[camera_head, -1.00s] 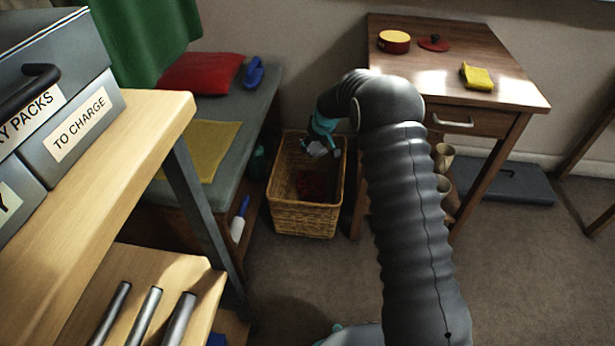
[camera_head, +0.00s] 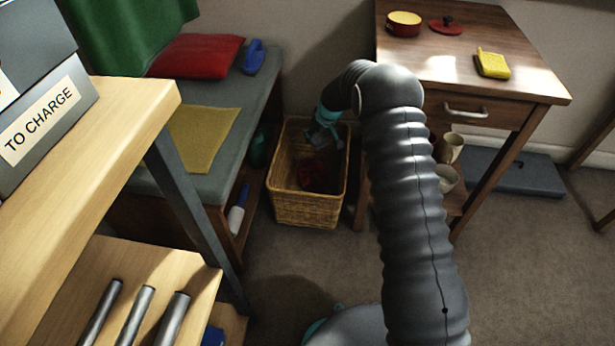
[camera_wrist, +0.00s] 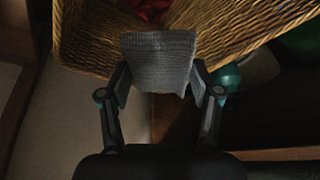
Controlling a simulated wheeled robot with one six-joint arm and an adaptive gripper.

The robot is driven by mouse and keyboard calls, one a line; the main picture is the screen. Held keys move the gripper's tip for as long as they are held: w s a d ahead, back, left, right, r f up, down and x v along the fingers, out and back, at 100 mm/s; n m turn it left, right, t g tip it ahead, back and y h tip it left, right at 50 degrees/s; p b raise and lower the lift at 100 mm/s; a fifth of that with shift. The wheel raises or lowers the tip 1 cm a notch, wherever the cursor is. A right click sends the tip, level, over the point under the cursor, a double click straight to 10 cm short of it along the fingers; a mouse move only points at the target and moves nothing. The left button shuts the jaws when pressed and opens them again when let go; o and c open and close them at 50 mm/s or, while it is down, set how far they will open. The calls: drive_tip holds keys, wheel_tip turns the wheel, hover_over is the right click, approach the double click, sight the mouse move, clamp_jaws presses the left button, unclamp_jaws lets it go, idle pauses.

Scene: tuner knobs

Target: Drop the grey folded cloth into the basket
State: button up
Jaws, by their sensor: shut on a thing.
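My gripper (camera_wrist: 158,90) is shut on the grey folded cloth (camera_wrist: 158,58), which spans between its two fingers in the wrist view. In the head view my gripper (camera_head: 321,135) is at the mouth of the wicker basket (camera_head: 305,210), over its back part, with the cloth small and dark there. In the wrist view the cloth overlaps the near rim of the basket (camera_wrist: 90,45). A red thing (camera_head: 312,174) lies inside the basket; it also shows in the wrist view (camera_wrist: 150,10). I cannot tell how far the cloth is above the basket's bottom.
A bench (camera_head: 215,182) with a red cushion (camera_head: 197,55) and a yellow cloth (camera_head: 203,138) stands left of the basket. A wooden table (camera_head: 440,75) with a pot, a lid and a yellow sponge stands to the right. A wooden shelf (camera_head: 90,170) fills the near left.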

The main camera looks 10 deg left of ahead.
drive_tip(key=shift+f, duration=0.35)
drive_tip(key=o, duration=1.2)
drive_tip(key=shift+r, duration=0.1)
drive_tip(key=v, duration=1.2)
drive_tip(key=shift+s, duration=0.1)
